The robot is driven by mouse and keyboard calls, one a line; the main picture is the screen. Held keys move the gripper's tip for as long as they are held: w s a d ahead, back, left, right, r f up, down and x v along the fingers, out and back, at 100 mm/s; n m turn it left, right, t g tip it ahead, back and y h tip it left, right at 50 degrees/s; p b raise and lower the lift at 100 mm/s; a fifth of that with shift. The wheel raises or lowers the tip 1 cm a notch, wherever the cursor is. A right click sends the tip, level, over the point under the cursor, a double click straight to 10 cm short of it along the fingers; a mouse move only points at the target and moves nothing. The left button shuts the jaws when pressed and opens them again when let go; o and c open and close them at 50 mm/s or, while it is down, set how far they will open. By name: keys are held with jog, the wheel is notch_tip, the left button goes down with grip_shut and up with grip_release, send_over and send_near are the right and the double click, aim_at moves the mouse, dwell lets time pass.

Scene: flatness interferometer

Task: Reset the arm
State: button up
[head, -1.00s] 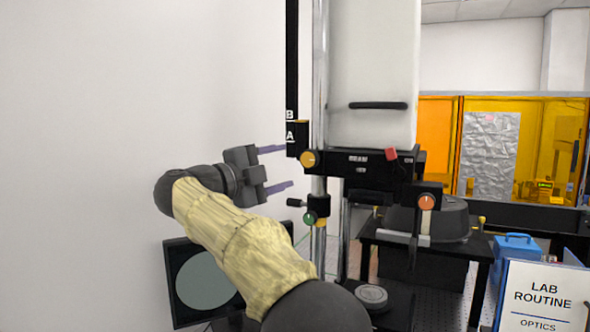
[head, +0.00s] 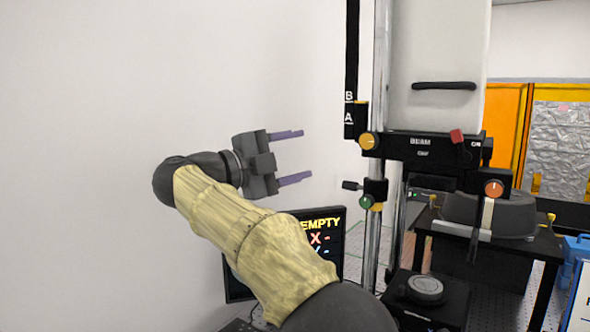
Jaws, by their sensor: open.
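My gripper (head: 297,157) is open and empty, at the end of my arm in its yellowish sleeve. Its two purple fingers point right, apart from each other, in front of the white wall. The interferometer (head: 420,147) stands to the right of the fingers, with a clear gap in the picture. It has a white upper housing (head: 437,60), a chrome column, an orange knob (head: 369,140), a red switch (head: 457,135) and a green knob (head: 366,202). A round grey disc (head: 425,288) sits on its black base stage.
A monitor (head: 322,230) behind my arm reads "EMPTY" and "X -"; my arm hides part of it. A dark table (head: 500,258) with a grey covered unit (head: 488,213) stands behind the interferometer. A blue box (head: 577,250) and white sign (head: 578,305) are at right.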

jog(key=w+f+n+t+y, duration=0.2)
jog(key=w+n+t+y, duration=0.65)
jog(key=n+t, duration=0.4)
notch_tip(320, 180, down, 20)
jog(key=s+d+f+n+g+y, duration=0.1)
jog(key=s+d+n+g+y, duration=0.15)
jog(key=n+g+y, duration=0.75)
jog(key=s+d+f+n+g+h+p, duration=0.1)
jog(key=s+d+f+n+g, duration=0.15)
jog(key=s+f, duration=0.45)
jog(key=s+d+f+n+g, duration=0.2)
jog(key=s+d+f, duration=0.2)
jog(key=f, duration=0.4)
jog(key=s+d+f+g, duration=0.3)
jog(key=s+f, duration=0.1)
jog(key=s, duration=0.4)
jog(key=s+d+f+g+h, duration=0.1)
jog(key=s+d+f+g, duration=0.1)
jog(key=s+f, duration=0.3)
jog(key=s+d, duration=0.1)
jog(key=s, duration=0.2)
jog(key=shift+d+g, duration=0.15)
jog(key=shift+g, duration=0.25)
